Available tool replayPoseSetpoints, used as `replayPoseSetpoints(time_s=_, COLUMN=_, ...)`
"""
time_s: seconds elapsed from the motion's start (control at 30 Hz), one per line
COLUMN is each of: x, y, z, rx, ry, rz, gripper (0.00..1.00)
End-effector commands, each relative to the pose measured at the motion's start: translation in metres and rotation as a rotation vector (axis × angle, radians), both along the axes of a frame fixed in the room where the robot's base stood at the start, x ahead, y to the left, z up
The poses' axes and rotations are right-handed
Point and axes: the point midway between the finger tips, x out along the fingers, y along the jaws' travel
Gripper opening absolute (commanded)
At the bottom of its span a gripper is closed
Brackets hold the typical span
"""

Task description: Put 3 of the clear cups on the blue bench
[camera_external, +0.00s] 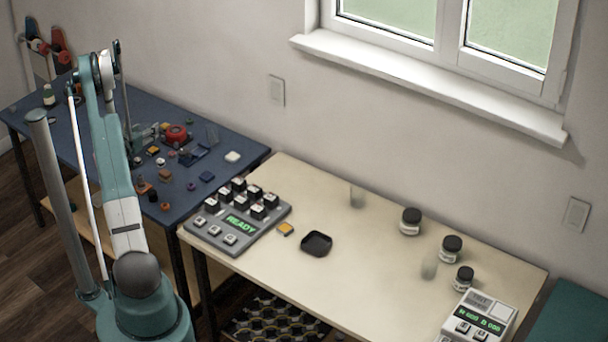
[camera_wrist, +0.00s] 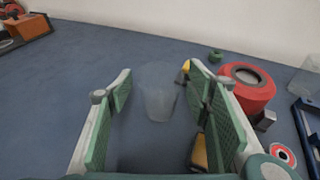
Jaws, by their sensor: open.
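My gripper (camera_wrist: 158,78) is open, low over the blue bench (camera_wrist: 70,85), with its green-padded fingers to either side of a clear cup (camera_wrist: 158,100). The cup stands on the bench between the fingertips; I cannot tell whether either finger touches it. Another clear cup (camera_wrist: 305,76) is at the right edge of the wrist view, beyond a red round thing, and shows on the blue bench in the external view (camera_external: 212,135). Two more clear cups stand on the cream table: one near the wall (camera_external: 357,195), one further right (camera_external: 429,267) among dark-lidded jars.
Close to my gripper's right are the red round thing (camera_wrist: 248,88), a small yellow-and-dark block (camera_wrist: 199,152) and a red-and-white ring (camera_wrist: 283,155). Many small parts crowd the bench's middle. On the cream table are a button panel (camera_external: 237,222) and a black tray (camera_external: 316,243).

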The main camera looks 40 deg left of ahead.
Motion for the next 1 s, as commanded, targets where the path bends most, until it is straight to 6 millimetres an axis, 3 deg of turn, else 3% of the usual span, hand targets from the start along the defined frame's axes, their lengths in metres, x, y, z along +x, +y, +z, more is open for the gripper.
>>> replayPoseSetpoints(time_s=0.27, x=-0.017, y=-0.007, z=0.006, rx=-0.001, ry=0.000, rz=0.000, gripper=0.50)
replayPoseSetpoints(time_s=0.7, x=-0.076, y=-0.033, z=0.026, rx=0.000, ry=0.000, rz=0.002, gripper=0.50)
replayPoseSetpoints(time_s=1.0, x=-0.101, y=-0.045, z=0.034, rx=-0.001, ry=0.000, rz=0.001, gripper=0.50)
